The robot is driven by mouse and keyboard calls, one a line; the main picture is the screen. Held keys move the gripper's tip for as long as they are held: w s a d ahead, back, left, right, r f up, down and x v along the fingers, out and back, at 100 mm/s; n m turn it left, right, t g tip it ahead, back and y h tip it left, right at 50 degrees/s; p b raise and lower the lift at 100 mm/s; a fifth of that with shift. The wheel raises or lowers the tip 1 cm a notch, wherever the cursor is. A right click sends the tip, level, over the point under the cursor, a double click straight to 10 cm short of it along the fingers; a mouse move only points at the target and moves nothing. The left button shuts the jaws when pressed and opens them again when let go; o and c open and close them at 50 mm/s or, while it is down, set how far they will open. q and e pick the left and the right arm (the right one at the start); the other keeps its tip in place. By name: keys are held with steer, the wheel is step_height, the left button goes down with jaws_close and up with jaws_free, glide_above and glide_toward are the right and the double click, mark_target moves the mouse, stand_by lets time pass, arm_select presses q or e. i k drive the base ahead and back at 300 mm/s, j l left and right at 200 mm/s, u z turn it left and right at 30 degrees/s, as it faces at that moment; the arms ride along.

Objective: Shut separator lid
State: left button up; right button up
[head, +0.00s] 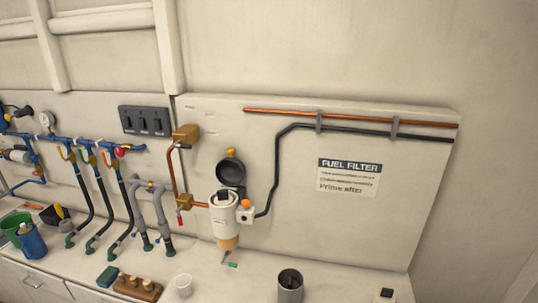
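The fuel separator (223,221) is a white canister with an amber bowl at its base, mounted on the wall panel at the middle of the head view. Its dark round lid (231,173) stands raised above and behind the canister, with a yellow knob (231,152) at its top edge. The lid is open. A dark piece (223,196) shows at the canister's top. Neither gripper is in view.
A black hose and copper pipes run to the separator's sides; an orange-knobbed fitting (246,205) sits close at its right. A white cup (183,285), dark canister (290,285) and wooden block (138,288) stand on the bench (240,285). Several hoses hang at left.

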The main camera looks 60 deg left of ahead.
mark_target(230, 170)
steer(key=u, duration=2.4)
